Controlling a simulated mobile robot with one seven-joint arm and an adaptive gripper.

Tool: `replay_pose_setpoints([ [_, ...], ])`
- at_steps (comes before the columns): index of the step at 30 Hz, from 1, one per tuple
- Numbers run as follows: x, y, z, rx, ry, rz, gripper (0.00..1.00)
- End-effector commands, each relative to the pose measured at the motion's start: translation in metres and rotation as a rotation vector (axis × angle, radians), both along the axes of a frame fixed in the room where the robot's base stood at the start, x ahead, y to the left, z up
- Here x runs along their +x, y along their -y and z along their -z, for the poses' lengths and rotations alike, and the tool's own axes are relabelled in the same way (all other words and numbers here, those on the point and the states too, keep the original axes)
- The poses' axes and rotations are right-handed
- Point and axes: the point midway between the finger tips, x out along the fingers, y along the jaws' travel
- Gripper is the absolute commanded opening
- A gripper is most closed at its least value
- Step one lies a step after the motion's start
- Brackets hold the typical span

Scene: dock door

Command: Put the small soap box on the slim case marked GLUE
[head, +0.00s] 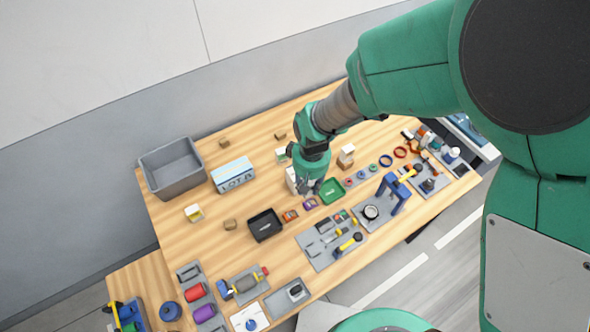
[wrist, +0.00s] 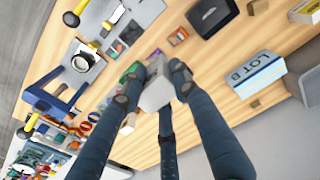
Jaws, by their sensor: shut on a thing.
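My gripper (head: 308,188) is over the middle of the wooden table, beside the green tray. In the wrist view my gripper (wrist: 155,85) has its fingers closed around a pale grey-white box (wrist: 157,93), likely the small soap box. No print on it is readable. In the head view a white block (head: 291,180) shows just left of the gripper, partly hidden by it; I cannot tell whether it is the held box. I cannot pick out the word GLUE on anything, so the slim case is not identified.
A grey bin (head: 172,168) and a blue-white LOT B box (head: 233,174) stand at the left. A black tray (head: 265,225) and green tray (head: 332,191) lie near the gripper. A blue frame (head: 393,194) stands at right.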

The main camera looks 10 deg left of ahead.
Motion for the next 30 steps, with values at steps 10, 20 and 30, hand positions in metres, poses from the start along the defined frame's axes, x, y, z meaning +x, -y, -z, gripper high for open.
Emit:
replay_pose_setpoints([
  [10, -0.007, 0.006, 0.024, -0.016, -0.017, 0.0, 0.01],
  [20, -0.006, 0.006, 0.048, -0.026, -0.026, 0.0, 0.01],
  [30, -0.006, 0.006, 0.049, -0.027, -0.027, 0.0, 0.01],
])
